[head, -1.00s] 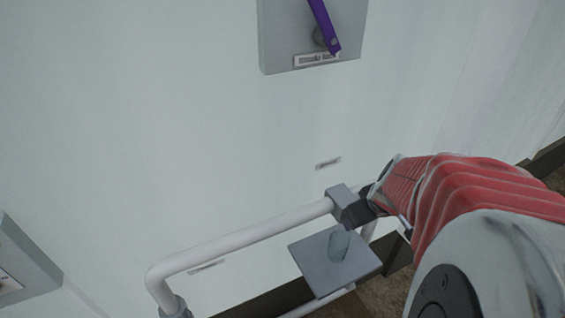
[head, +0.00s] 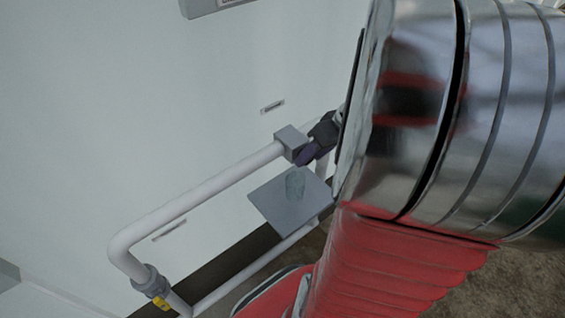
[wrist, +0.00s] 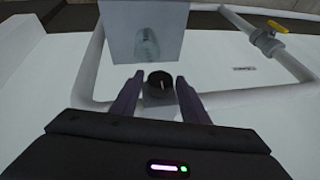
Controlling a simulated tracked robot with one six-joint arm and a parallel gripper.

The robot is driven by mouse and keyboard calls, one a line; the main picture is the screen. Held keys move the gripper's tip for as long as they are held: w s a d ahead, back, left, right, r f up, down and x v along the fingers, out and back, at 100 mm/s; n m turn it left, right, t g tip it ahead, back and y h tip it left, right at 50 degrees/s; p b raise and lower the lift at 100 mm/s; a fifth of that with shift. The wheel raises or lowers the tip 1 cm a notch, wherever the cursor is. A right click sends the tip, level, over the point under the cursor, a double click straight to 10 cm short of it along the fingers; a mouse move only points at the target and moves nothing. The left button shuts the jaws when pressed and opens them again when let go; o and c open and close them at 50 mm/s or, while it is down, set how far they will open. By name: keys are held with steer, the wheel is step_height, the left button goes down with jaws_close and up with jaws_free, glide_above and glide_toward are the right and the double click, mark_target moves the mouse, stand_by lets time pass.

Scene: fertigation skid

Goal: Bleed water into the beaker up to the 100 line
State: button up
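A clear beaker (head: 295,184) stands on a square grey plate (head: 270,208) below a grey valve block on the white pipe. In the wrist view the beaker (wrist: 147,46) shows at the top against the plate (wrist: 172,28). Its markings and water level are too small to read. A round black knob with a pale pointer line (wrist: 160,86) lies just below the plate in that view. My gripper (wrist: 159,84) is open, its two purple fingers on either side of the knob, with a gap at each side. In the head view my gripper (head: 306,153) is beside the valve block.
The grey valve block (head: 291,140) sits on the white pipe loop (head: 200,192). A yellow-handled valve (wrist: 270,40) is farther along the pipe and also shows in the head view (head: 160,302). A small label (head: 272,107) is on the pale wall. My arm hides the right side.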

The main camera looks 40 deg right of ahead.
steer(key=o, duration=0.3)
steer(key=v, duration=1.3)
steer(key=shift+s+r, duration=0.2)
steer(key=shift+r, duration=0.05)
